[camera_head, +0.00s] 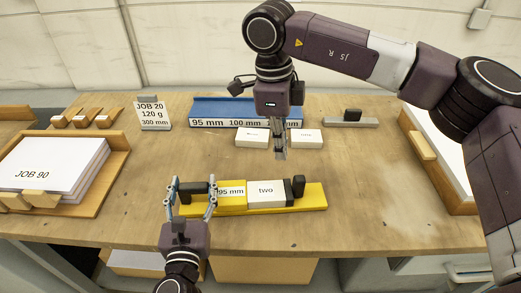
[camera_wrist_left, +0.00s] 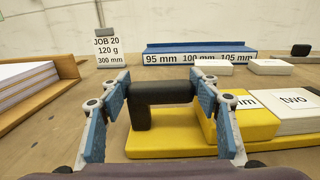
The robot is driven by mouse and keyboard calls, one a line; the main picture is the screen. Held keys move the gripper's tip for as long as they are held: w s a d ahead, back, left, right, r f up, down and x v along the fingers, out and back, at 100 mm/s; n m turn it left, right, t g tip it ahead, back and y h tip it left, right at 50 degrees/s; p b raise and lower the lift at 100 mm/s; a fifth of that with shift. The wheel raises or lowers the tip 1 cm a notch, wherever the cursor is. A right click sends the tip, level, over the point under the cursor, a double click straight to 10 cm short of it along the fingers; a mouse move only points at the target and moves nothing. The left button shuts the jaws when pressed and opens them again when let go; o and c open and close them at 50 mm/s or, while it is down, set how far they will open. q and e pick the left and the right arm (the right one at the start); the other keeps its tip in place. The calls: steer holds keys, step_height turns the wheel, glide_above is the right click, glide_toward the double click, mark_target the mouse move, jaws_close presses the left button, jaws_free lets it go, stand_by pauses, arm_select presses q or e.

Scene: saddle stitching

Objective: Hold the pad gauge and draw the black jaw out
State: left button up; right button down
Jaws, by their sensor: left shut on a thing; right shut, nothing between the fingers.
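The yellow pad gauge (camera_head: 315,197) lies on the table in front. It carries a yellow block marked 95 mm (camera_head: 232,191) and a white block marked "two" (camera_head: 265,190). The black jaw (camera_head: 299,184) stands against the right end of the white block. My left gripper (camera_head: 193,190) is shut on the black handle (camera_wrist_left: 162,93) at the gauge's left end; the left wrist view shows its blue-padded fingers on either side of it. My right gripper (camera_head: 281,154) is shut and empty, pointing down behind the gauge, apart from the jaw.
Two white blocks (camera_head: 252,138) (camera_head: 307,138) lie in front of the blue rack (camera_head: 235,106). A grey bar with a black block (camera_head: 350,122) is at back right. Paper trays stand left (camera_head: 108,192) and right (camera_head: 440,184). A JOB 20 sign (camera_head: 153,114) stands behind.

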mark_target(304, 177)
steer(key=f+n, duration=0.1)
steer(key=f, duration=0.2)
steer(key=f+n, duration=0.1)
steer(key=f, duration=0.2)
steer(key=f+n+h, duration=0.1)
steer(key=f, duration=0.2)
steer(key=shift+s+a, duration=0.1)
steer(key=shift+a, duration=0.3)
arm_select(q)
steer(key=shift+a, duration=0.15)
arm_select(e)
steer(key=shift+d, duration=3.9)
arm_select(q)
steer(key=shift+a, duration=0.1)
arm_select(e)
steer(key=shift+d, duration=0.4)
arm_select(q)
steer(key=shift+w, duration=0.1)
arm_select(e)
steer(key=shift+a+r, duration=0.35)
steer(key=shift+a, duration=0.35)
arm_select(q)
steer(key=shift+d, duration=0.2)
arm_select(e)
steer(key=shift+a+r, duration=0.35)
steer(key=shift+a, duration=0.5)
steer(key=shift+a+r, duration=0.35)
steer(key=shift+a, duration=0.45)
